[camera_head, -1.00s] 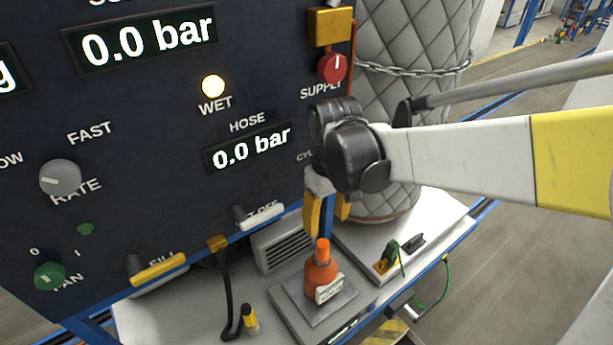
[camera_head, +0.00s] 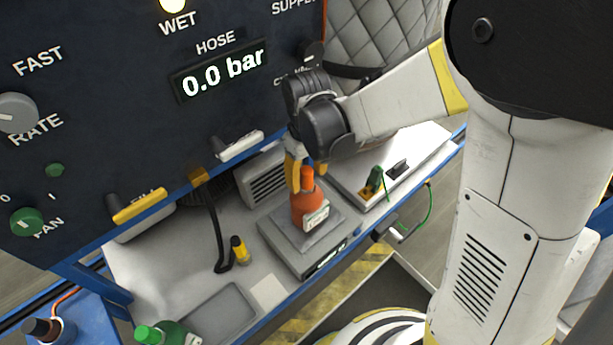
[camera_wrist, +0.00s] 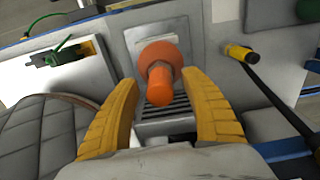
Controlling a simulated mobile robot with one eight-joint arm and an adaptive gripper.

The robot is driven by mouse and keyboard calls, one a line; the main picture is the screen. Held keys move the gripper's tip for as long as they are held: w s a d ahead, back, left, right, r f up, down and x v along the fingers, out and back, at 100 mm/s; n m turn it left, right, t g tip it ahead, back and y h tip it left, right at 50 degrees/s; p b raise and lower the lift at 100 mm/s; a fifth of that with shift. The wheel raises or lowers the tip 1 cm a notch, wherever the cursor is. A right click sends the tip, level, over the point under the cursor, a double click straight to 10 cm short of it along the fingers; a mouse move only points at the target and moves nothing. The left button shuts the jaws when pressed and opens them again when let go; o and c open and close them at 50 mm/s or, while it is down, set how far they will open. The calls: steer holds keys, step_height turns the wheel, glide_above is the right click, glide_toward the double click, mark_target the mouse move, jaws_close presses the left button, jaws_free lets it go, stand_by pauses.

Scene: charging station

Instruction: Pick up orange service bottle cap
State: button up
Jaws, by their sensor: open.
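The orange service bottle (camera_head: 309,207) stands upright on a grey scale plate (camera_head: 297,240) on the bench, with a white label on its front. Its orange cap (camera_head: 307,178) is on top of the bottle. My gripper (camera_head: 304,165) has yellow fingers and is right at the cap from above and behind. In the wrist view the cap (camera_wrist: 160,84) lies in the gap between the open fingertips of my gripper (camera_wrist: 153,80), with space visible on both sides. Part of the cap's surroundings is hidden by the fingers in the head view.
A dark control panel (camera_head: 110,120) stands close behind and left. A black hose with a yellow end (camera_head: 239,250) and a grey tray (camera_head: 218,312) are left of the scale. A green bottle cap (camera_head: 148,334) is at lower left. A green-cabled connector (camera_head: 374,180) is right.

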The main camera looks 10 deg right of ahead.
steer(key=c, duration=1.1)
steer(key=shift+r, duration=0.15)
